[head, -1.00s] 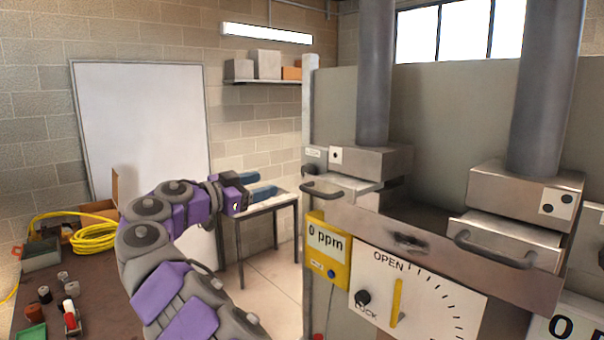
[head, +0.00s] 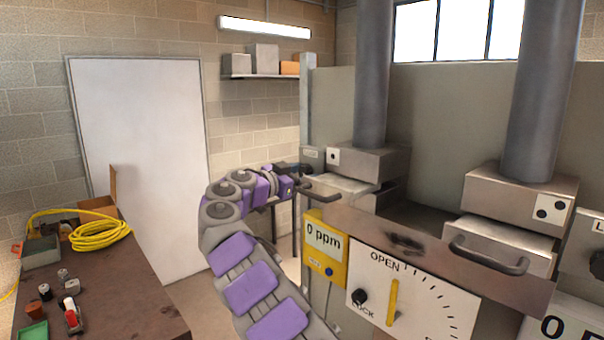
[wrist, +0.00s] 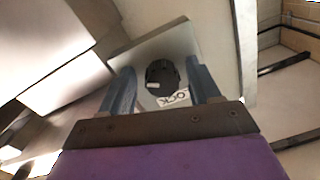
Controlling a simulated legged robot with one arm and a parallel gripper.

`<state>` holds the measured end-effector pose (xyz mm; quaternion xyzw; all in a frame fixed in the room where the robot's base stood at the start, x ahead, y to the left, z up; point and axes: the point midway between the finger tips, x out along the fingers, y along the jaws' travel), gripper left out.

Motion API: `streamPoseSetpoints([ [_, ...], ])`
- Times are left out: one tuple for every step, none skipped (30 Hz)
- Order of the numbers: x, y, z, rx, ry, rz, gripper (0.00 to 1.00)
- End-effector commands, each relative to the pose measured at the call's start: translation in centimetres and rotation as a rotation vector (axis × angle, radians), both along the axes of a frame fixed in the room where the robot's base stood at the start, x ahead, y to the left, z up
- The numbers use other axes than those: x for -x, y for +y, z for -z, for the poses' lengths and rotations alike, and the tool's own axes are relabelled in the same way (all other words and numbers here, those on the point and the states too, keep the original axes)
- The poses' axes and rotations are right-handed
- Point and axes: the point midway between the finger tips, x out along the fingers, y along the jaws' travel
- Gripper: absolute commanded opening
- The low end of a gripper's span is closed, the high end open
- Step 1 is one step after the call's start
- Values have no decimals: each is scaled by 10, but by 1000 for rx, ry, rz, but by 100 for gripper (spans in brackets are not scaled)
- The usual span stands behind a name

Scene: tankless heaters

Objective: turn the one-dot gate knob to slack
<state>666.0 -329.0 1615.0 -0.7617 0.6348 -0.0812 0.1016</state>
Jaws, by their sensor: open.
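The one-dot box (head: 368,160) stands at the base of the left grey flue in the head view. A small labelled plate (head: 312,155) is at its left end. My gripper (head: 299,172) is at that plate and hides the knob there. In the wrist view a round black knob (wrist: 164,74) with a pale mark sits on a light plate (wrist: 178,46). Lettering that reads partly "OCK" is beside it. My open gripper (wrist: 161,84) has one blue finger on each side of the knob. I cannot tell whether the fingers touch it.
A bar handle (head: 322,192) sticks out just below my gripper. A yellow "0 ppm" meter (head: 325,248) and a dial panel (head: 415,305) are lower on the front. The two-dot box (head: 520,200) is at right. A cluttered brown table (head: 120,290) is at left.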

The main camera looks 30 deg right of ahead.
Motion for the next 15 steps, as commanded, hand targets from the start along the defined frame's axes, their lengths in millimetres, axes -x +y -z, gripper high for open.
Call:
streamPoseSetpoints([
  [0,1,0,1,0,-1,62],
  [-1,1,0,1,0,-1,62],
  [-1,1,0,1,1,-1,62],
  [-1,1,0,1,0,-2,62],
  [-1,1,0,1,0,-2,62],
  [-1,0,0,1,0,-2,62],
  [-1,0,0,1,0,-1,62],
  [-1,-1,0,0,0,-1,61],
  [0,-2,0,-1,0,-1,57],
  [0,-3,0,-1,0,-1,54],
  [0,-3,0,-1,0,-1,52],
  [0,-3,0,-1,0,-1,48],
  [0,-3,0,-1,0,-1,45],
  [0,-3,0,-1,0,-1,42],
  [-1,-4,1,-2,0,-1,38],
])
